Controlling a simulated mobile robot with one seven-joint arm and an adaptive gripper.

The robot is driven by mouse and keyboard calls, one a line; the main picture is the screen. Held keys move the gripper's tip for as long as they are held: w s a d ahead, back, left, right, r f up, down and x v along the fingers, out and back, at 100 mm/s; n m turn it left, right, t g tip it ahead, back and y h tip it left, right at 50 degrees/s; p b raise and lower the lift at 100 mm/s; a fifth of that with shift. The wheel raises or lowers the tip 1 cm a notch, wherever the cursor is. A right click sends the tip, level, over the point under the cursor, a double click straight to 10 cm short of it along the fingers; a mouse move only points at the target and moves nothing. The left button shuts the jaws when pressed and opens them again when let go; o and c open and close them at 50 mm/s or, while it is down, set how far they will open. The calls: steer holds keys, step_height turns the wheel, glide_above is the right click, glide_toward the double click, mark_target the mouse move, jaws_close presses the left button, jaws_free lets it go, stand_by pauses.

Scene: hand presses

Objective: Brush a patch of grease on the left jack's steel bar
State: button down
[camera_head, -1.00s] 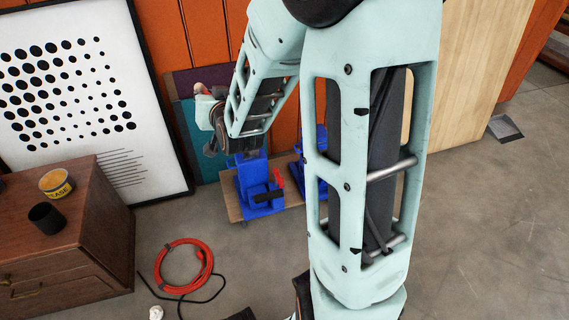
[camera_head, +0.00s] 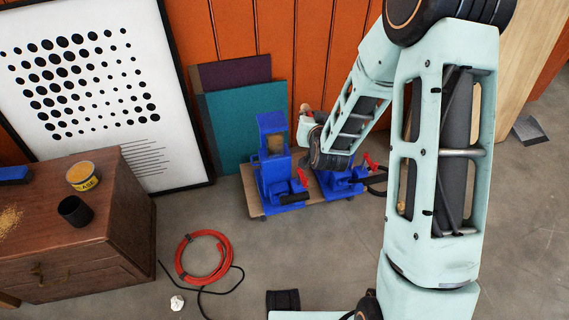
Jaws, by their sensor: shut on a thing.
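The left jack (camera_head: 268,178), blue with a red lever, stands on a low wooden board. A tan-brown patch (camera_head: 275,143) shows in its upright frame. I cannot tell how much of this is grease and how much bare bar. My gripper (camera_head: 304,160) is just right of this jack, mostly hidden by my wrist, and looks apart from it. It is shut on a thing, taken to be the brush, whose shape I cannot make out. A yellow-labelled grease tin (camera_head: 83,176) stands open on the brown cabinet (camera_head: 70,259).
A second blue jack (camera_head: 340,186) stands right of the first, partly behind my arm. A black cup (camera_head: 75,210) and a blue object (camera_head: 14,174) are on the cabinet. A red hose coil (camera_head: 203,257) lies on the floor. Teal and purple panels lean behind the jacks.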

steer(key=s+a+f+n+g+y+p, duration=0.15)
steer(key=s+a+f, duration=0.25)
steer(key=f, duration=0.4)
steer(key=s+a+f+n+g+p, duration=0.1)
steer(key=s+a+f+n+p, duration=0.2)
steer(key=f, duration=0.4)
steer(key=w+a, duration=0.2)
steer(key=w, duration=0.3)
steer(key=shift+w+a+f+m, duration=0.2)
steer(key=shift+a+m, duration=0.1)
steer(key=shift+m, duration=0.15)
steer(key=shift+w+a+b, duration=0.2)
steer(key=shift+w+b, duration=0.2)
steer(key=shift+w, duration=0.2)
steer(key=shift+w+d+b, duration=0.25)
steer(key=shift+d, duration=0.75)
steer(key=shift+w+d+b, duration=0.2)
steer(key=shift+d, duration=0.75)
steer(key=shift+r+b, duration=0.8)
steer(key=shift+r, duration=0.15)
